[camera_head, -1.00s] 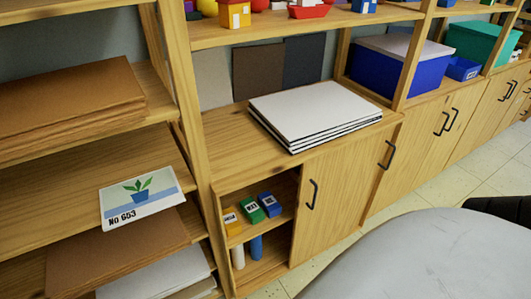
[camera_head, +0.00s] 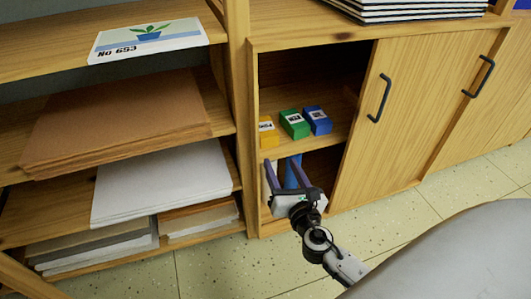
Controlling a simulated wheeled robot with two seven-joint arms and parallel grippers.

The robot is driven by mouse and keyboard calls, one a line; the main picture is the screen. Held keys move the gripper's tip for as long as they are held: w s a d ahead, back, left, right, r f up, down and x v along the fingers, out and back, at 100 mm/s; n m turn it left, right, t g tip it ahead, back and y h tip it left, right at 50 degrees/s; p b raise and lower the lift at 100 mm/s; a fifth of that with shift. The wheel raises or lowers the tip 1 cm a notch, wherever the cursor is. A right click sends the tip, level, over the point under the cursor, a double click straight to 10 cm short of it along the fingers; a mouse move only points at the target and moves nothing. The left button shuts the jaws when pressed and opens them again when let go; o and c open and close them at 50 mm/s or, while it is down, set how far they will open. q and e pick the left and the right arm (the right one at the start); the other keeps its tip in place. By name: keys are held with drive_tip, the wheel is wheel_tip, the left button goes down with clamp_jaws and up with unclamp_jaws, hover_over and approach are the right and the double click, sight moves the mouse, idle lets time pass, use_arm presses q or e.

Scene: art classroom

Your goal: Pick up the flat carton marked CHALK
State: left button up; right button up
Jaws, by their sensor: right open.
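Three small cartons stand on the upper shelf of the open cabinet: a yellow one (camera_head: 268,132), a green one (camera_head: 294,124) and a blue one (camera_head: 318,120). Each has a white label with dark lettering too small to read surely, so I cannot tell which is marked CHALK. My right gripper (camera_head: 281,164) is open and empty at the cabinet opening, in front of and below the yellow and green cartons, its fingers pointing up and inward. My left gripper is not in view.
A blue cylinder (camera_head: 291,172) stands in the lower compartment behind my right gripper. A sliding door (camera_head: 375,130) closes the cabinet's right part. An open rack with paper stacks (camera_head: 160,182) is at left. A grey rounded surface (camera_head: 450,260) fills the lower right.

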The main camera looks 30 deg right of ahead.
sight(270, 137)
drive_tip(key=w+d+n+b, duration=0.1)
drive_tip(key=w, duration=0.2)
drive_tip(key=w+d+n+b, duration=0.1)
drive_tip(key=w, duration=0.3)
drive_tip(key=w+d+t+b, duration=0.1)
drive_tip(key=w, duration=0.3)
drive_tip(key=shift+w+d+n, duration=0.1)
drive_tip(key=shift+d+n, duration=0.3)
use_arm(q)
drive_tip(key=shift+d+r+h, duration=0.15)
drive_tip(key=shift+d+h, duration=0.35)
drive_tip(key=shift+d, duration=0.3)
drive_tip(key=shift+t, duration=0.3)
use_arm(e)
drive_tip(key=shift+c, duration=0.3)
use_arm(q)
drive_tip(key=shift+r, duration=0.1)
use_arm(e)
drive_tip(key=c, duration=0.7)
